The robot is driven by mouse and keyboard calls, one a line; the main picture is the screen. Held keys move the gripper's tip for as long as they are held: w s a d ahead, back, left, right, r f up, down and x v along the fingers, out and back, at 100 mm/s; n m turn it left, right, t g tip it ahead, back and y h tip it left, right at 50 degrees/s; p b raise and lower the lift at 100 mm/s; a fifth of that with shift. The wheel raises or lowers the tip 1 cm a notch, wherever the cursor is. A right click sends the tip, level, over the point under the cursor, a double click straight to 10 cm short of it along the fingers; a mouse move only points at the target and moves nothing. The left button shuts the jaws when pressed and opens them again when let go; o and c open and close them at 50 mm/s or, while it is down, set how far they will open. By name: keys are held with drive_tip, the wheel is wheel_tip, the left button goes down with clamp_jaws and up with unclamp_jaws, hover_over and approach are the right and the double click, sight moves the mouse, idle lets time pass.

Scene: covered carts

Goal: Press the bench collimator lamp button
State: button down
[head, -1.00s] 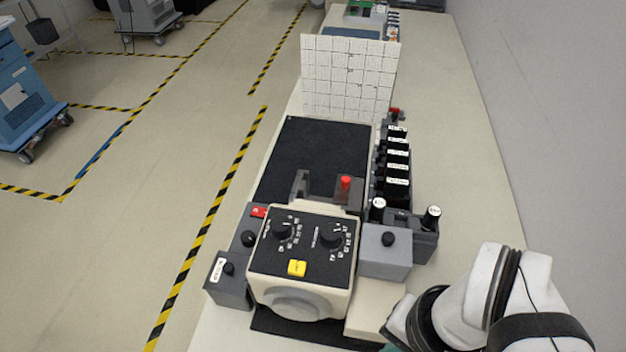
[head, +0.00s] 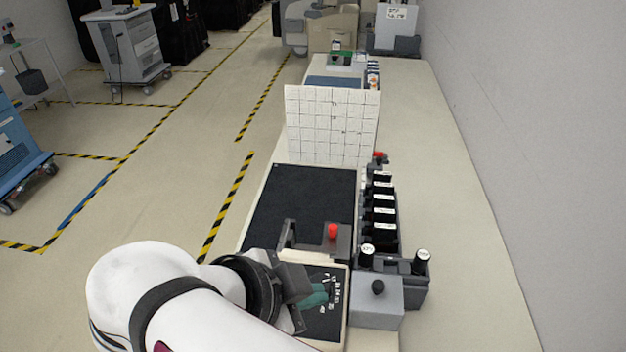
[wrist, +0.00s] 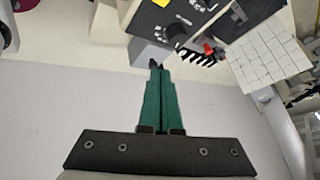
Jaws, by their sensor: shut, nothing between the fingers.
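The bench collimator is a cream box with a black dial panel (head: 322,330), at the bottom of the head view. My arm covers its left part and the yellow button there. In the wrist view the panel (wrist: 185,18) is at the top, and the yellow button (wrist: 163,3) is cut by the top edge. My gripper (head: 324,292) has green fingers pressed together and empty, in front of the panel in the head view. In the wrist view the gripper (wrist: 157,68) points toward the collimator. I cannot tell the gap between fingertips and panel.
A grey block with a black knob (head: 377,303) stands right of the collimator. Behind are a red knob (head: 332,231), a rack of dark labelled slides (head: 384,215) and an upright white grid board (head: 332,125). The bench right of the rack is clear up to the wall.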

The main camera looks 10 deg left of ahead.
drive_tip(key=a, duration=0.1)
drive_tip(key=a+r+t, duration=0.1)
drive_tip(key=a, duration=0.1)
drive_tip(key=a+r+m+t, duration=0.1)
drive_tip(key=shift+a+r+y, duration=0.1)
drive_tip(key=shift+a+y, duration=0.25)
drive_tip(key=shift+y, duration=0.05)
drive_tip(key=shift+f, duration=4.45)
drive_tip(key=shift+f, duration=0.4)
drive_tip(key=shift+f, duration=0.4)
drive_tip(key=shift+r, duration=0.85)
